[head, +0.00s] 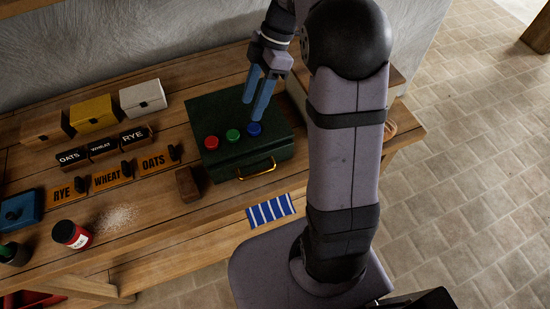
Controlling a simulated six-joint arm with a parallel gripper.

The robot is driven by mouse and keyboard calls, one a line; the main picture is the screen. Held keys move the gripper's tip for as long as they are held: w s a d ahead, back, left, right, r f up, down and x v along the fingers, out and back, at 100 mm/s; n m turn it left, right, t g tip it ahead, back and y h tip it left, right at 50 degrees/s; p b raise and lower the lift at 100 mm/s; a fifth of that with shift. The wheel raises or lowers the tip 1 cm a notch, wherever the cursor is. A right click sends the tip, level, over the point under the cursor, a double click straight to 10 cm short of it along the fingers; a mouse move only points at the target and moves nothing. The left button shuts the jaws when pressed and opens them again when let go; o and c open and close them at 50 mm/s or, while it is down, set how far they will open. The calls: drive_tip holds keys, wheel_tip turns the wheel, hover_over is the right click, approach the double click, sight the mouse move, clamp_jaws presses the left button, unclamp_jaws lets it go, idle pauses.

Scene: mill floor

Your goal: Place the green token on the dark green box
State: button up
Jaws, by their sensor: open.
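The dark green box (210,111) stands shut on the wooden bench, with a brass handle on its front. The green token (233,135) lies on its lid near the front edge, between a red token (211,142) on the left and a blue token (254,129) on the right. My gripper (251,111) points down over the right part of the lid with its blue fingers apart and nothing between them. Its tips are close to the blue token; I cannot tell whether they touch it.
Left of the box are a small brown block (188,184), grain name signs and blocks, and tan, yellow (92,113) and white (143,97) boxes. A blue striped cloth (270,209) lies at the front edge.

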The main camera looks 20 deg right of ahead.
drive_tip(key=s+f+m+h, duration=0.2)
drive_tip(key=s+f+m, duration=0.2)
drive_tip(key=s+m, duration=0.4)
drive_tip(key=s+f+m+t+h, duration=0.1)
drive_tip(key=s+f+m+h, duration=0.1)
drive_tip(key=s+f+m, duration=0.3)
drive_tip(key=s+m, duration=0.3)
drive_tip(key=m, duration=0.1)
drive_tip(key=shift+s+a+f+m+t+h, duration=0.25)
drive_tip(key=shift+s+a+m+t+h, duration=0.05)
drive_tip(key=shift+s+h, duration=0.1)
